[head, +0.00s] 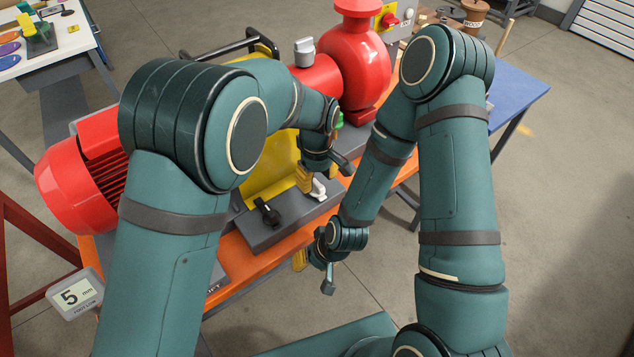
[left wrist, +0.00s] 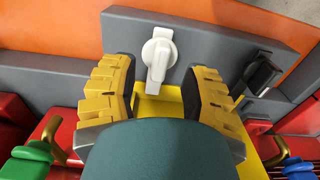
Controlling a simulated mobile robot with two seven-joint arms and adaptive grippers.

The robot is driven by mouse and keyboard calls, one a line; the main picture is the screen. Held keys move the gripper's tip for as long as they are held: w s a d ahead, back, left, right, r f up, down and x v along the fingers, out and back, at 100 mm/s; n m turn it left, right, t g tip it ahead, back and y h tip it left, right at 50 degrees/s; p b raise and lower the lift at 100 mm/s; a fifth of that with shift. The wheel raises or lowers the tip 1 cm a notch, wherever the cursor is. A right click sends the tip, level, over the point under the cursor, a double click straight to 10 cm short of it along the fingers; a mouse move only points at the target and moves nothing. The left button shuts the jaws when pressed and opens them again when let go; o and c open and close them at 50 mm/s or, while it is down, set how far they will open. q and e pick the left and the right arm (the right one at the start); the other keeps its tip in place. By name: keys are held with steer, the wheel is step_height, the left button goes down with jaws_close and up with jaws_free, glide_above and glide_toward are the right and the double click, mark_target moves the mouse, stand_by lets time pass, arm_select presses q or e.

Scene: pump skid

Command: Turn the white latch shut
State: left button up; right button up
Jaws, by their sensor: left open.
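The white latch (head: 319,188) sits on a grey plate (head: 290,222) at the front of the skid. In the left wrist view the white latch (left wrist: 158,55) shows a round hub and a handle lying nearly up and down the picture. My left gripper (head: 304,180) is at the latch, pointing down. In the left wrist view its yellow fingers (left wrist: 160,78) are apart, one on each side of the latch's lower end, with gaps visible. Contact is not seen. My right gripper (head: 312,266) hangs in front of the skid, away from the latch; its finger spread is unclear.
A black latch (head: 267,212) is on the same plate, left of the white one; it also shows in the left wrist view (left wrist: 262,72). A red pump (head: 356,65), a red motor (head: 85,172) and a yellow guard (head: 268,185) stand close behind. Open floor lies in front.

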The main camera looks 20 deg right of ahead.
mark_target(318, 184)
arm_select(q)
step_height(318, 184, up, 10)
steer(key=shift+f, duration=0.25)
steer(key=shift+s, duration=0.15)
stand_by(0.4)
